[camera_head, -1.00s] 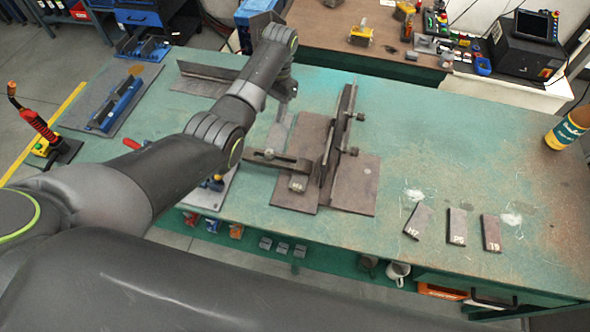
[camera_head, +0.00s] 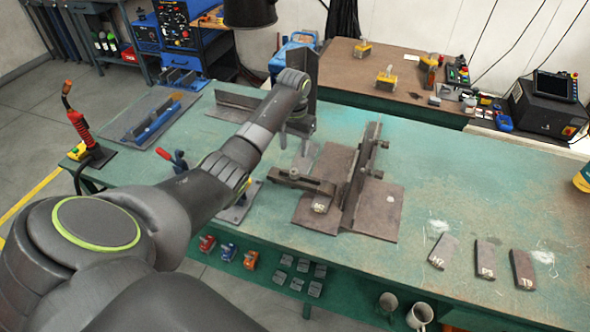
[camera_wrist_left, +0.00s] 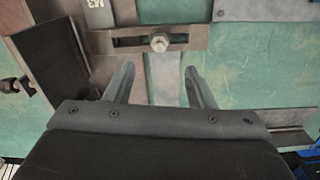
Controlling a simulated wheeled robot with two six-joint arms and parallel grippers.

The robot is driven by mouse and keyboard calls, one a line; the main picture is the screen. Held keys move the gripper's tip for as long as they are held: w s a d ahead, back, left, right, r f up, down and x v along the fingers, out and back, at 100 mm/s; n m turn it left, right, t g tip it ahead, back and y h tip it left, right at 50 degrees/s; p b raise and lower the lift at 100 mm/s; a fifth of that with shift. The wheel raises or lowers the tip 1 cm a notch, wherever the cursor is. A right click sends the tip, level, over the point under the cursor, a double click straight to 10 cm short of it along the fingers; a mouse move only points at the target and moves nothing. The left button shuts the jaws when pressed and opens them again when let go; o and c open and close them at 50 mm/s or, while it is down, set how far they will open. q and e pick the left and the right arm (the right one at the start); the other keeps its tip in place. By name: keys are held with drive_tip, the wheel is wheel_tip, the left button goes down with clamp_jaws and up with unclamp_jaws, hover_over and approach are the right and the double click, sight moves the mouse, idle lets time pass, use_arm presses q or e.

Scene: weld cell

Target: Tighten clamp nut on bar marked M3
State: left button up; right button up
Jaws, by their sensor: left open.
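The slotted clamp bar (camera_head: 290,180) lies on a brown plate, against an upright plate, in the head view. In the left wrist view the bar (camera_wrist_left: 125,41) runs across the top and carries a hex nut (camera_wrist_left: 159,43) in its slot. A block marked M3 (camera_wrist_left: 96,6) shows beside the bar; its label also shows in the head view (camera_head: 320,207). My left gripper (camera_wrist_left: 160,75) is open and empty. Its two fingers point toward the bar, with the nut ahead of the gap between them. The fingers look short of the nut. My right gripper is out of view.
Three loose dark plates (camera_head: 485,260) lie on the table's right side, where much of the green top (camera_head: 455,205) is clear. A red-handled clamp (camera_head: 178,160) stands left of the fixture, close to my left arm. A blue tool (camera_head: 150,122) lies on a tray behind.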

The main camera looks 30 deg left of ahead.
sight(294, 169)
use_arm(q)
wheel_tip(294, 169, down, 9)
drive_tip(key=shift+f, duration=0.1)
drive_tip(key=shift+s+f, duration=0.1)
drive_tip(key=shift+f, duration=0.25)
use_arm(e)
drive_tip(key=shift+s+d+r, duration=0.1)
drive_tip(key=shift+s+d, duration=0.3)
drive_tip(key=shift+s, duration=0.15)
use_arm(q)
drive_tip(key=c, duration=1)
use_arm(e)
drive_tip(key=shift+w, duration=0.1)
